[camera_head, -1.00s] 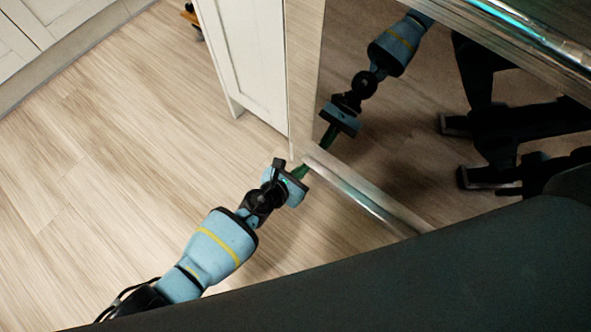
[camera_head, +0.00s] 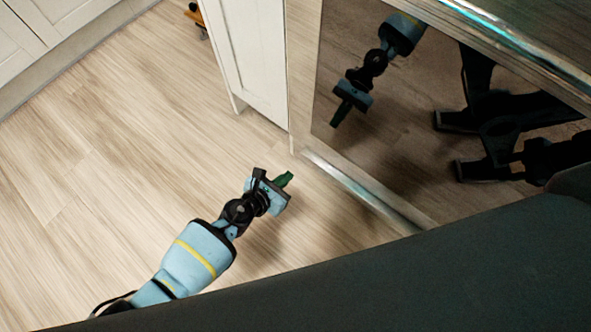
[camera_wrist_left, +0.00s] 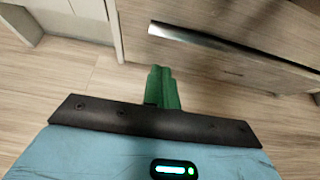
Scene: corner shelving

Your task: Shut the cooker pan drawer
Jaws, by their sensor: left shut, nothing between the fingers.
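The cooker (camera_head: 440,110) stands at the right in the head view, with a dark, mirror-like oven door. Below the door runs the pan drawer's bright metal handle (camera_head: 365,190). In the left wrist view the drawer front (camera_wrist_left: 225,68) shows with its handle (camera_wrist_left: 235,46) along the top; it looks about flush, but any small gap cannot be told. My left gripper (camera_head: 284,179), with green fingers, is shut and empty. It is apart from the drawer, just left of its near corner, low over the floor. The green fingers also show in the left wrist view (camera_wrist_left: 162,88). My right gripper is not in view.
A white cabinet (camera_head: 247,60) stands beside the cooker on its left. More white units (camera_head: 50,35) line the upper left. The wood floor (camera_head: 120,180) between is clear. The oven door reflects my arm and base.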

